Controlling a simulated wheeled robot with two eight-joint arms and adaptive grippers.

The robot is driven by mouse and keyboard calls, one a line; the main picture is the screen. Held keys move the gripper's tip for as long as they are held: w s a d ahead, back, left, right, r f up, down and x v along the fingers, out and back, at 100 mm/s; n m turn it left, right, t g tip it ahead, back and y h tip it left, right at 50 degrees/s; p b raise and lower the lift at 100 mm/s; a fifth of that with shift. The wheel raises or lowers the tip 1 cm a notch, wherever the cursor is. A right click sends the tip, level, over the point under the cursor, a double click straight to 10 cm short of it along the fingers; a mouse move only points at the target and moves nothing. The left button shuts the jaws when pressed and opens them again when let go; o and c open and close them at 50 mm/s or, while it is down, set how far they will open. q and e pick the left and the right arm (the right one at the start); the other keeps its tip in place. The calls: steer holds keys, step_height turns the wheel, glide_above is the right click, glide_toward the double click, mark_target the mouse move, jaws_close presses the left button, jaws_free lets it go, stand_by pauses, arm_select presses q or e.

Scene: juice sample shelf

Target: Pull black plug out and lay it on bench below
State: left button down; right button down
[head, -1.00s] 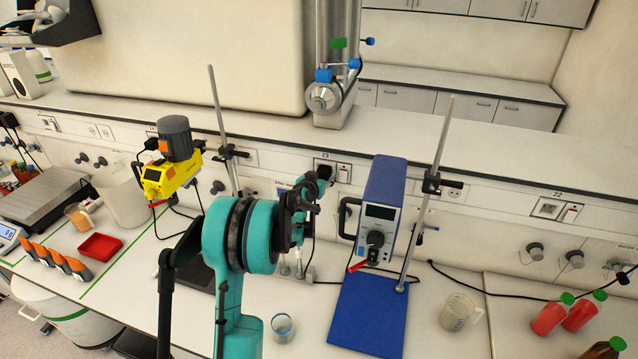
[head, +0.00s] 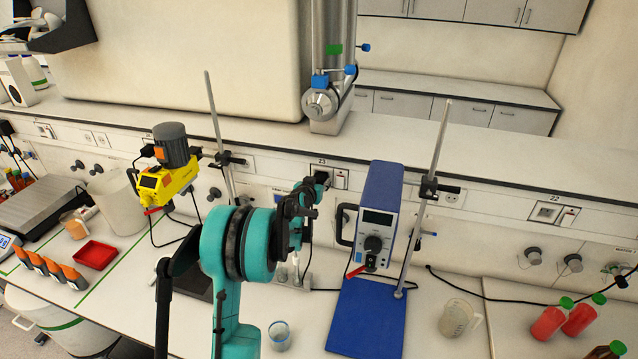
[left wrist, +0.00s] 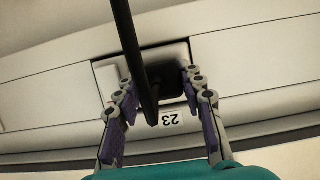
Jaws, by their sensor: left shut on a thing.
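The black plug (head: 322,177) sits at the wall socket marked 23, above the bench (head: 310,325). My left gripper (head: 308,193) is at the socket, with its fingers on either side of the plug. In the left wrist view the gripper (left wrist: 158,84) is shut on the dark plug (left wrist: 172,88), which is partly hidden by a black cable crossing in front. The plug still appears to be at the light socket plate (left wrist: 107,76); I cannot tell if it has come out at all. My right gripper is not in view.
A blue power unit (head: 383,200) and a stand rod are just right of my gripper. A yellow stirrer (head: 168,185) on a stand is to the left. A glass beaker (head: 279,335) stands at the front, and a jug (head: 455,318) further right. Bare bench lies around the beaker.

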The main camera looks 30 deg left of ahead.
arm_select(q)
steer(key=shift+s+f, duration=0.1)
steer(key=shift+s, duration=0.05)
steer(key=shift+s+d, duration=0.1)
steer(key=shift+s, duration=0.25)
steer(key=shift+s+b, duration=0.2)
steer(key=shift+b, duration=0.1)
steer(key=shift+s+d+b, duration=0.25)
steer(key=shift+s, duration=0.55)
steer(key=shift+s+d+b, duration=0.2)
steer(key=shift+s+b, duration=0.05)
steer(key=shift+s, duration=0.5)
